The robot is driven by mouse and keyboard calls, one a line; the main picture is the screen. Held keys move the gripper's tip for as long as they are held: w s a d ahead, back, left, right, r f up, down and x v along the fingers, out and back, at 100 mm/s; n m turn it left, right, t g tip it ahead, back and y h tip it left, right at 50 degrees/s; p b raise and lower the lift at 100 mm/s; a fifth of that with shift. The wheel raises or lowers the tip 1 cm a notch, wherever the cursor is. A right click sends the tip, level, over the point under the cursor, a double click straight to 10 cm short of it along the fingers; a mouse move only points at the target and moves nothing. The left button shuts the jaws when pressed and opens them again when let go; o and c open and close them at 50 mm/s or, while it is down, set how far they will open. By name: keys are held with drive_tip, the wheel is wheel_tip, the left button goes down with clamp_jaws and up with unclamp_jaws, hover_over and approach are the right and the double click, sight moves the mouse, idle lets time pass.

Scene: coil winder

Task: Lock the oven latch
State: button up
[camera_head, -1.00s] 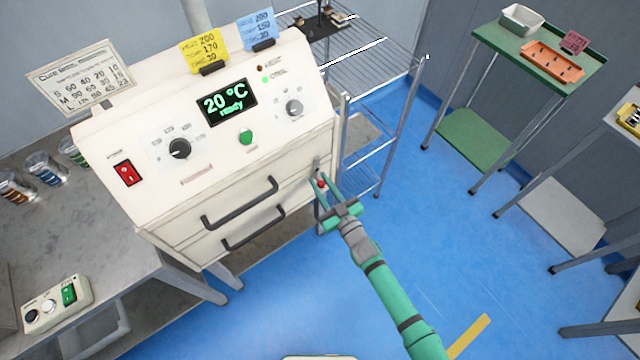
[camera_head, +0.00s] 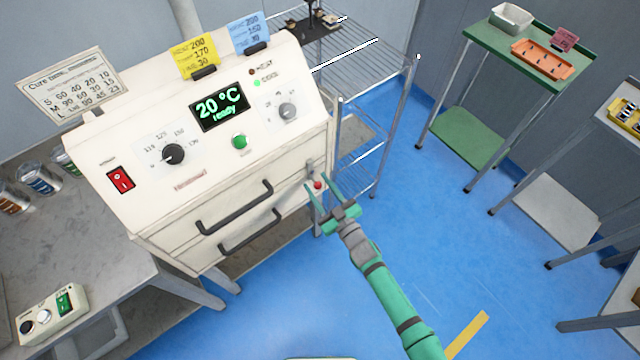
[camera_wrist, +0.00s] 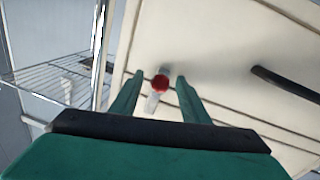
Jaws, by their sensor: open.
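The oven (camera_head: 215,130) is a cream cabinet with a display reading 20 °C ready and two dark bar handles on its front. The latch (camera_head: 317,185) is a small grey lever with a red knob at the right edge of the oven front. My gripper (camera_head: 320,187) is open, with its two green fingers pointing at the latch. In the wrist view the red knob (camera_wrist: 160,83) shows between the open fingers (camera_wrist: 155,97), with a pale grey lever part beside it. I cannot tell whether the fingers touch the knob.
A wire shelf rack (camera_head: 365,100) stands close to the right of the oven. A green table (camera_head: 480,38) with trays is at the back right. A grey bench (camera_head: 120,250) with a control box (camera_head: 53,310) is on the left. Blue floor (camera_head: 420,240) is open to the right.

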drive_tip(key=v, duration=1)
drive_tip(key=shift+d, duration=0.35)
drive_tip(key=shift+w, duration=0.1)
